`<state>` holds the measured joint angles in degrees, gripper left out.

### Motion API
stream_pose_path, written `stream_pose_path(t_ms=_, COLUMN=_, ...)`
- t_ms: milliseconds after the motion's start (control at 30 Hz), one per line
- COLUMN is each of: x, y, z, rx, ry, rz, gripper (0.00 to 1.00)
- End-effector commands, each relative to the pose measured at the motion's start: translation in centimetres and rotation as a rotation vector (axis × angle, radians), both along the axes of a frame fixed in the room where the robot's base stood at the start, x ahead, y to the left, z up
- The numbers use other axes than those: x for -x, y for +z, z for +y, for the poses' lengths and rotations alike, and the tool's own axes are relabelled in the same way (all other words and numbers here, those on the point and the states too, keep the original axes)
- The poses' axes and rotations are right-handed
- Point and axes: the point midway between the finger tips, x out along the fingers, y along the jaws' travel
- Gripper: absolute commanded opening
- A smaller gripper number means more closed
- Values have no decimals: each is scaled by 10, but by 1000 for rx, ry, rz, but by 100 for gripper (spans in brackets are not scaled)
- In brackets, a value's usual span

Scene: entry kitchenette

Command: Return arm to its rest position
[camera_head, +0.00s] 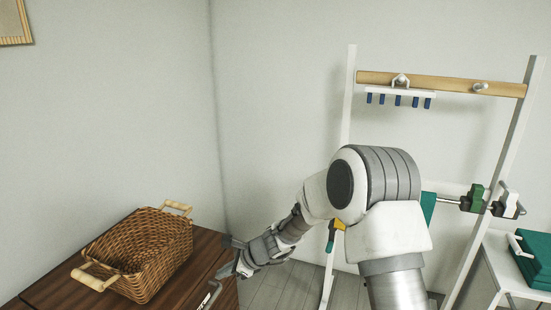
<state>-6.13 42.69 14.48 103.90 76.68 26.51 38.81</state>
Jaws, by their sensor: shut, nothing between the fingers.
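My arm extends from the lower right across the middle of the head view and bends down to the left. My gripper (231,258) is at its end, low over the right side of the dark wooden cabinet (55,290). It is shut and empty. The fingertips are small and partly dark here, and I cannot tell whether they touch the cabinet. A thin metal piece (211,296), perhaps a handle, shows just below the gripper.
A wicker basket (150,255) with wooden handles stands on the cabinet, left of my gripper. A white rack (348,130) with a wooden rail (440,84) stands behind my arm. A white table (495,258) with a green folded item (535,262) is at right.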

Motion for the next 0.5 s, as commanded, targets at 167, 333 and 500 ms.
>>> stream_pose_path(t_ms=167, x=20, y=81, z=-29, rx=105, ry=207, rz=-199, gripper=0)
stream_pose_path(t_ms=333, x=48, y=140, z=-60, rx=225, ry=393, rz=-361, gripper=0)
stream_pose_path(t_ms=500, x=82, y=189, z=-94, rx=359, ry=571, rz=-498, gripper=0)
